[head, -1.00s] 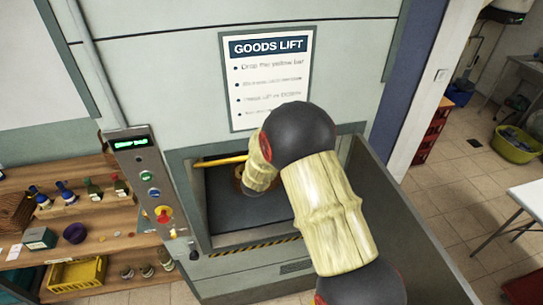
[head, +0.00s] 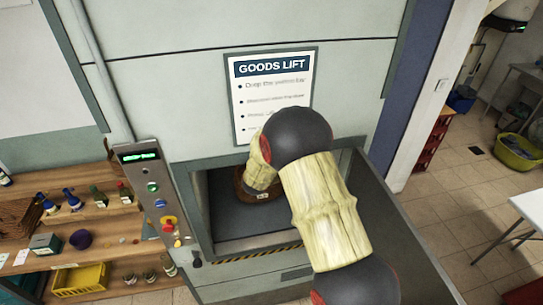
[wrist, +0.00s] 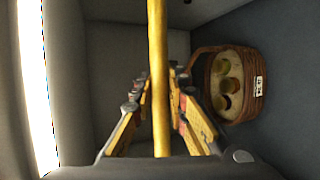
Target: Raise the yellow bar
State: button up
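The yellow bar (wrist: 158,60) runs lengthwise up the middle of the wrist view, between the two fingers of my gripper (wrist: 161,80). The fingers close in on it from both sides and appear to hold it. In the head view the bar does not show. The lift opening (head: 205,215) is unobstructed in its left part, and my arm covers its right part and hides my fingers. A brown wicker basket (wrist: 243,108) with round-topped items and a white label stands inside the lift, to the right of the bar in the wrist view.
A control panel (head: 148,187) with a lit green display and coloured buttons is left of the opening. A notice headed "GOODS LIFT" (head: 270,66) hangs above. Wooden shelves (head: 95,257) with bottles and a yellow crate (head: 80,279) stand at left. Open tiled floor lies at right.

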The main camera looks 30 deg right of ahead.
jog(key=o, duration=0.5)
jog(key=shift+s, duration=0.1)
jog(key=v, duration=1.2)
